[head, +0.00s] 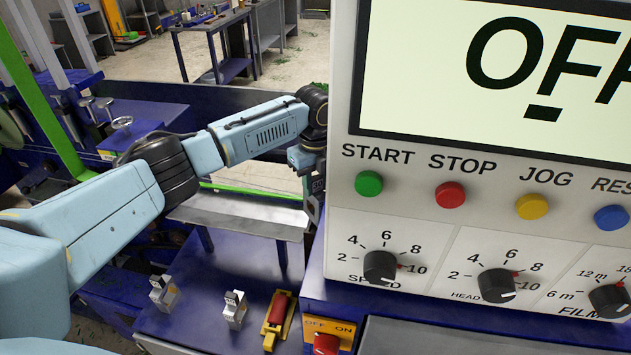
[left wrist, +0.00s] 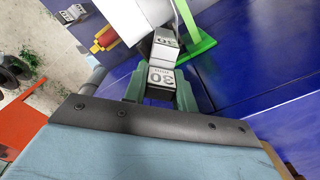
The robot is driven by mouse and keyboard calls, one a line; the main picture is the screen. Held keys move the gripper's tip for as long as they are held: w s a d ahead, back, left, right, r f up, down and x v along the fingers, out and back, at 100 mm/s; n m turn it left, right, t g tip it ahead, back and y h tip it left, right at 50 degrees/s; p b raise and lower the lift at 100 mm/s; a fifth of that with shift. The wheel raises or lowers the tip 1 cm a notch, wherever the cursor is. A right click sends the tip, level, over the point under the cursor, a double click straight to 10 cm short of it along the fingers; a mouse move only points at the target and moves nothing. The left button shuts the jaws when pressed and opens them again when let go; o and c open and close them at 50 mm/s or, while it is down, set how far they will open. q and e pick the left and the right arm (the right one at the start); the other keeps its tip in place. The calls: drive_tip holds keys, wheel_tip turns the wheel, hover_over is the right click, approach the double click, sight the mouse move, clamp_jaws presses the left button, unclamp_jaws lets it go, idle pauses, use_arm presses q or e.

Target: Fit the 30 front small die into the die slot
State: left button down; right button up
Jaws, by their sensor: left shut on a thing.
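My left gripper (head: 313,208) is beside the left edge of the control panel, and its fingertips are partly hidden in the head view. In the left wrist view the left gripper (left wrist: 160,88) is shut on a small grey die (left wrist: 160,77) marked 30, between its green fingers. A second grey face marked 30 (left wrist: 165,45) shows just beyond the held die; I cannot tell whether it is a separate block. A white body and a green bar lie right past it. The die slot cannot be made out clearly. My right gripper is not in view.
The large control panel (head: 480,190) fills the right side. Two small metal blocks, one left (head: 163,293) and one right (head: 234,309), stand on the blue surface. A red and yellow piece (head: 276,318) and an off/on switch (head: 326,342) are nearby.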

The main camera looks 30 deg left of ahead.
use_arm(q)
drive_tip(key=shift+f, duration=0.5)
drive_tip(key=c, duration=1.1)
unclamp_jaws()
wheel_tip(320, 180, up, 13)
drive_tip(key=shift+r+b, duration=0.1)
drive_tip(key=shift+b, duration=0.35)
